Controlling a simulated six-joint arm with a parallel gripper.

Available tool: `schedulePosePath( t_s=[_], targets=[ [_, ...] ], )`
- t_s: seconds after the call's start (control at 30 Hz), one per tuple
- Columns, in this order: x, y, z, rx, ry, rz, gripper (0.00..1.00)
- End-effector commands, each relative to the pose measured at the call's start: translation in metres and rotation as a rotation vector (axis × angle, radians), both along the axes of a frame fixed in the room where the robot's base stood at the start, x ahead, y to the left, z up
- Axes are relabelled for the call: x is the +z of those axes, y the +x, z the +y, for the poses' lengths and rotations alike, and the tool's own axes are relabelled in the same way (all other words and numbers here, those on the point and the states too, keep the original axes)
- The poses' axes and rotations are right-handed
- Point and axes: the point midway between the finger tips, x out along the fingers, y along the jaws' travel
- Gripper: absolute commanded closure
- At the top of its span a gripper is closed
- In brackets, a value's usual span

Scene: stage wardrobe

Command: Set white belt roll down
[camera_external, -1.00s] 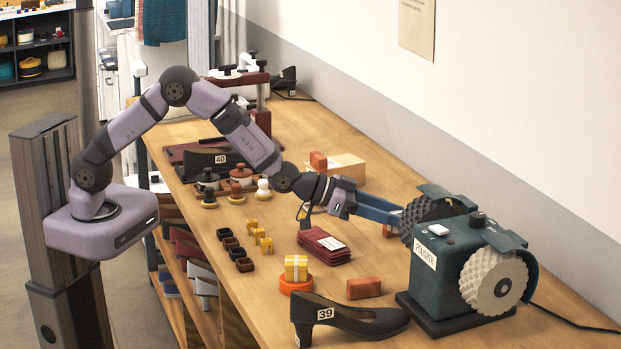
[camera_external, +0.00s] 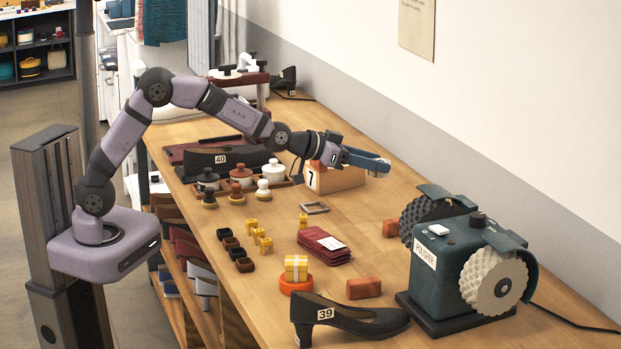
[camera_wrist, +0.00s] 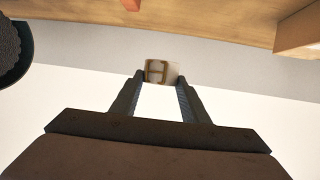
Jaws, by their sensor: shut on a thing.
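My gripper (camera_external: 386,167) is in the air above the back part of the workbench, beside the numbered box, with its blue fingers pointing right. In the wrist view my gripper (camera_wrist: 161,84) is shut on a small white roll with a gold H-shaped buckle, the white belt roll (camera_wrist: 174,72), at the fingertips. The roll is clear of the bench and seems tilted. In the external view the fingers hide the roll.
The box marked 7 (camera_external: 340,181) stands just below my wrist. The polisher (camera_external: 462,265) is at right. Bare bench (camera_external: 365,215) lies between the box and polisher.

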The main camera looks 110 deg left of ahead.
Motion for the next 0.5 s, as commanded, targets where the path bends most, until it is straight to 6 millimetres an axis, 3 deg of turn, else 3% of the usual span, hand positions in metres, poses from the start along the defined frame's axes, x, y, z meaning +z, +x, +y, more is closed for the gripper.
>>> schedulePosePath(
  t_s=[0.07, 0.2, 0.3, 0.5],
  targets=[
    [-0.001, -0.018, 0.013, 0.047, -0.002, -0.001, 0.83],
    [-0.01, -0.04, 0.018, 0.106, -0.002, 0.006, 0.83],
    [-0.027, -0.049, 0.017, 0.124, -0.001, 0.007, 0.83],
    [-0.028, -0.049, 0.017, 0.107, 0.0, 0.002, 0.83]
  ],
)
